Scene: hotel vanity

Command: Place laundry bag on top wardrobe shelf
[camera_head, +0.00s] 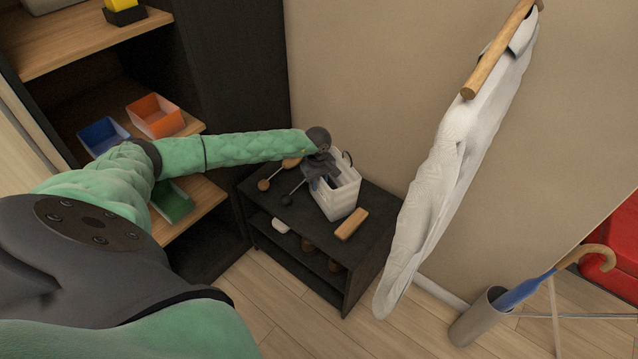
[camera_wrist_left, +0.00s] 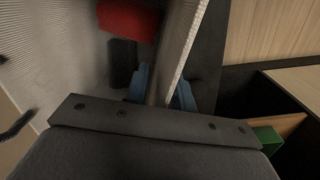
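My left gripper (camera_head: 318,172) reaches down at the white open box (camera_head: 343,201) on a low black cabinet. In the left wrist view its blue fingers (camera_wrist_left: 164,92) stand on either side of the box's thin wall (camera_wrist_left: 184,45); I cannot tell whether they press on it. A red item (camera_wrist_left: 130,18) and a dark item (camera_wrist_left: 122,62) lie inside. The wardrobe's upper wooden shelf (camera_head: 75,42) is at top left, with a pale object (camera_head: 45,4) cut off by the frame. My right gripper is out of view.
Orange (camera_head: 155,115), blue (camera_head: 103,136) and green (camera_head: 173,203) bins sit on lower wardrobe shelves. A wooden-backed brush (camera_head: 351,224) lies beside the white box on the black cabinet (camera_head: 285,235). White cloth (camera_head: 450,160) hangs at right, above an umbrella stand (camera_head: 482,320).

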